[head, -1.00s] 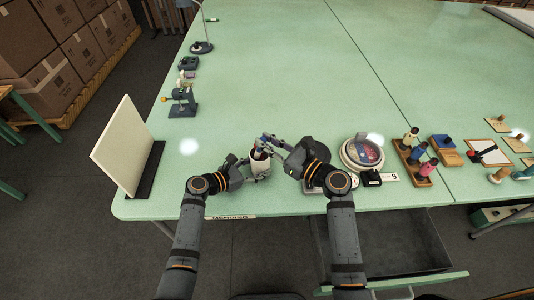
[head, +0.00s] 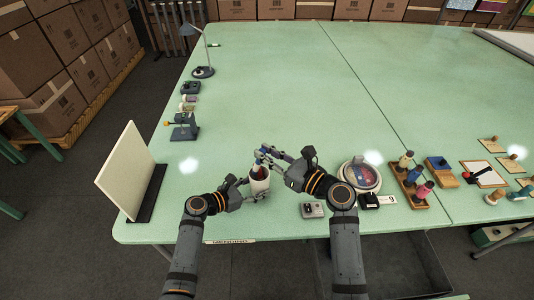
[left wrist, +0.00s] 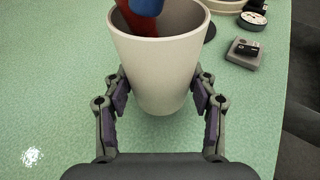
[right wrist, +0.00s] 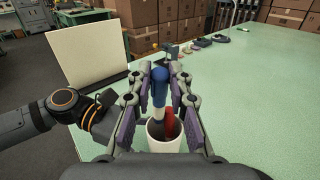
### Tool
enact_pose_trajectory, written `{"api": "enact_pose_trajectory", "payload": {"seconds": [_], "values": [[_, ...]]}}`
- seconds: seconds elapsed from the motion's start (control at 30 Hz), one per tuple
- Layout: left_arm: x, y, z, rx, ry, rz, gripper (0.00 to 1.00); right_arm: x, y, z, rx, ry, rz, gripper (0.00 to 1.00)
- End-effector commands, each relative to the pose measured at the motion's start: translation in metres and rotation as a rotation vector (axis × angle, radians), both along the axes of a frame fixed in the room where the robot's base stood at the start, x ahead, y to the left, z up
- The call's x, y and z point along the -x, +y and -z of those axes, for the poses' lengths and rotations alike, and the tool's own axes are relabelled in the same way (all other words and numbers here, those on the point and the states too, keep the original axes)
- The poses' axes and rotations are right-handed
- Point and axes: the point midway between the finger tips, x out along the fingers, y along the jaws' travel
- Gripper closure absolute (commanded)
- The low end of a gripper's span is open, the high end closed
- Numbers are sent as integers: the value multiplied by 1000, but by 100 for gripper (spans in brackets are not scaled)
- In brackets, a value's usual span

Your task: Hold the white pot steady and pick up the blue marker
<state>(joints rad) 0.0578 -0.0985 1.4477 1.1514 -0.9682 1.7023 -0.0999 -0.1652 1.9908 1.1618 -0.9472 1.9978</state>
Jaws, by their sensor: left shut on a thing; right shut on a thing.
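The white pot (head: 260,186) stands upright near the table's front edge. My left gripper (head: 246,184) is shut around it from the left; in the left wrist view its pads press on both sides of the pot (left wrist: 160,70). The blue marker (right wrist: 159,88) stands nearly upright between the fingers of my right gripper (right wrist: 160,95), which is shut on it. Its lower end is at the pot's mouth; how deep it reaches is unclear. A red marker (right wrist: 170,124) leans inside the pot, and also shows in the left wrist view (left wrist: 126,20).
A cream panel (head: 132,170) stands at the left edge. A small grey box (head: 312,209), a round tray (head: 360,176) and a rack of spools (head: 411,180) lie to the right. A lamp (head: 203,71) stands at the back left. The table's middle is clear.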

Motion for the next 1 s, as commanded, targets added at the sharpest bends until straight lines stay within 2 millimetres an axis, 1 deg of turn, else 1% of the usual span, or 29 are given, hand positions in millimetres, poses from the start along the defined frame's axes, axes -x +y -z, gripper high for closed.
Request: {"api": "enact_pose_trajectory", "payload": {"seconds": [0.03,0.07,0.2,0.23,0.53,0.63,0.77,0.8,1.0], "values": [[0,0,0,1,-1,0,60,0,0,0,0,0,0,99],[0,0,0,1,-1,0,38,0,0,0,0,0,0,99],[0,0,0,1,-1,0,19,0,0,0,0,0,0,99],[0,0,0,1,-1,0,16,0,0,0,0,0,0,99],[0,0,0,0,0,0,16,0,0,0,0,0,0,99],[3,6,-1,-2,0,-1,16,0,0,0,0,0,0,99],[17,25,-8,-4,-2,-1,16,0,0,0,0,0,0,99],[22,34,-10,-7,-2,-1,16,0,0,0,0,0,0,99],[49,71,-25,-6,0,1,16,0,0,0,0,0,0,99]]}}
